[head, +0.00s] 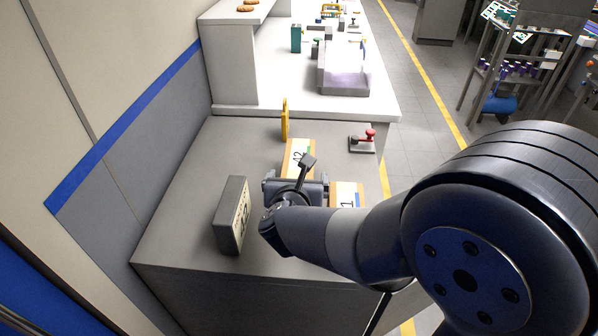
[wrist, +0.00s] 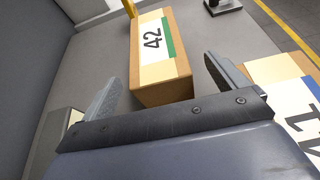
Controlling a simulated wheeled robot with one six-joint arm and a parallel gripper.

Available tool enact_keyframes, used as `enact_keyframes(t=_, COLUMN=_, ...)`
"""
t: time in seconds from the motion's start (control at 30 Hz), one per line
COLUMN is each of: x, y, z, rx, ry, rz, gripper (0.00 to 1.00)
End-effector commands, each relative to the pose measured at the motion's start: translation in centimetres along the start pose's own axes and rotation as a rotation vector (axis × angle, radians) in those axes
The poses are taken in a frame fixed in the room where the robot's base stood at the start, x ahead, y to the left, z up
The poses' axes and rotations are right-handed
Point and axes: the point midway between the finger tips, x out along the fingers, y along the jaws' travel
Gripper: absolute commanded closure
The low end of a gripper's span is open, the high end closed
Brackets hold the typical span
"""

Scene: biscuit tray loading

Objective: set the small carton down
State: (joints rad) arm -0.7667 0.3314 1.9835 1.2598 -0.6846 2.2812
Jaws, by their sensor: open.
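A tan carton marked 42 (head: 296,152) with a green stripe rests on the grey table (head: 180,200), just beyond my gripper (head: 297,180). In the wrist view the carton marked 42 (wrist: 163,72) lies ahead, with its near end between the open fingers (wrist: 165,78). No finger visibly presses on it, and the gripper holds nothing. A second tan carton with a blue stripe (head: 346,192) stands to the right, partly hidden by my arm; it also shows in the wrist view (wrist: 270,68). I cannot tell which is the small carton.
A grey upright box (head: 232,215) stands to the left of my gripper. A yellow upright piece (head: 285,120) is behind the 42 carton. A red-handled device (head: 363,140) sits at the back right. The table's left part is clear.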

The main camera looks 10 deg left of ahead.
Motion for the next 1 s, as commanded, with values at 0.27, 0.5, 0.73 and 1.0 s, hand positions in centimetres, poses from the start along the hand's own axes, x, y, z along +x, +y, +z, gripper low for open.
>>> enact_keyframes(t=0.27, x=1.9, y=0.1, z=0.3, rx=-0.001, ry=0.002, rz=-0.002, gripper=0.06)
enact_keyframes(t=0.5, x=5.0, y=0.2, z=0.5, rx=-0.001, ry=0.002, rz=-0.002, gripper=0.06)
enact_keyframes(t=0.73, x=6.0, y=0.3, z=0.5, rx=0.000, ry=0.000, rz=0.000, gripper=0.06)
enact_keyframes(t=1.0, x=5.9, y=0.3, z=0.5, rx=0.000, ry=0.000, rz=0.000, gripper=0.15)
